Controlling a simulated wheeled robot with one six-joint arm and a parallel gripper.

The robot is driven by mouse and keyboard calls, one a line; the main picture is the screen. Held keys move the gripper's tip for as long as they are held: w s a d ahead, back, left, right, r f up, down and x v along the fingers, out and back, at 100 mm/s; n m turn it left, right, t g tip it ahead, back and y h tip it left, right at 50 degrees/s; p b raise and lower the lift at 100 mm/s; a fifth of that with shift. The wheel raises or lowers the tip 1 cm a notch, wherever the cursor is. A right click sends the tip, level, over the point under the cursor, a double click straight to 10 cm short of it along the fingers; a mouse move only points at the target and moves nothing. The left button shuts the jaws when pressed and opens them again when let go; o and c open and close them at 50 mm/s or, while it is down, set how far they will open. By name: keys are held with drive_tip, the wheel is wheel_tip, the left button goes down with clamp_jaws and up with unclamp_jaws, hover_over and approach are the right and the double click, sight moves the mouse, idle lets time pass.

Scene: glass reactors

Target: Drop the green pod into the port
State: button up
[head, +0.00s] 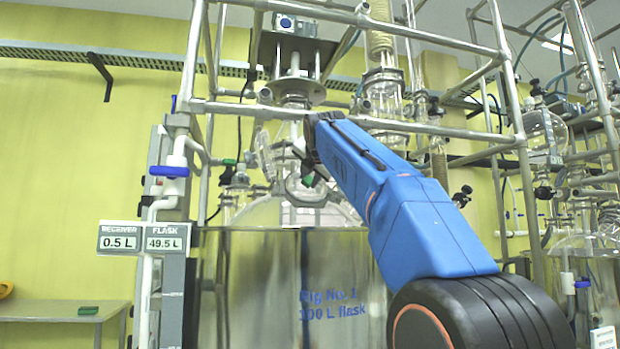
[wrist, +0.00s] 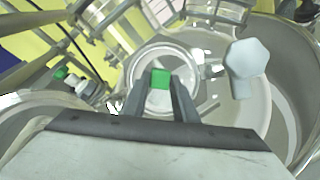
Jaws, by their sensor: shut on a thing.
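My gripper (wrist: 161,86) is shut on the green pod (wrist: 160,79), a small bright green block between the two grey fingertips. In the wrist view the pod appears in front of a round, clear glass-rimmed opening, the port (wrist: 137,68). I cannot tell how high the pod is above the rim, or whether it is inside it. In the head view my gripper (head: 312,160) is over the glass top of the reactor, and a small green patch (head: 308,180) shows just below it. The port is hard to make out there among the glass parts.
Metal frame bars (head: 350,121) cross close to my arm. The large reactor vessel (head: 250,285) is below. A white pipe with a blue valve (head: 169,171) stands left.

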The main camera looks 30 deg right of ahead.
drive_tip(key=o, duration=1.1)
drive_tip(key=shift+s, duration=0.1)
drive_tip(key=v, duration=1.7)
drive_tip(key=shift+s, duration=0.1)
idle(0.4)
drive_tip(key=s+a+f+m+g+y, duration=0.25)
drive_tip(key=f+m, duration=0.25)
drive_tip(key=f, duration=1.2)
drive_tip(key=s+a+f+m+g+y, duration=0.1)
drive_tip(key=s+a+f+m+g, duration=0.25)
drive_tip(key=f, duration=1.25)
drive_tip(key=s+a+f+m+g, duration=0.1)
drive_tip(key=s+f+m, duration=0.3)
drive_tip(key=f, duration=0.9)
drive_tip(key=s+a+f+m+g+y, duration=0.1)
drive_tip(key=s+f+m, duration=0.4)
drive_tip(key=f, duration=0.8)
drive_tip(key=s+a+f+m+g+y, duration=0.1)
drive_tip(key=s+a+f+m, duration=0.2)
drive_tip(key=f, duration=1)
drive_tip(key=shift+s+a+m+y, duration=0.15)
drive_tip(key=shift+s+m, duration=0.45)
drive_tip(key=shift+s, duration=0.8)
drive_tip(key=shift+s+a+m+y, duration=0.15)
drive_tip(key=shift+s+m, duration=0.4)
drive_tip(key=shift+s, duration=0.85)
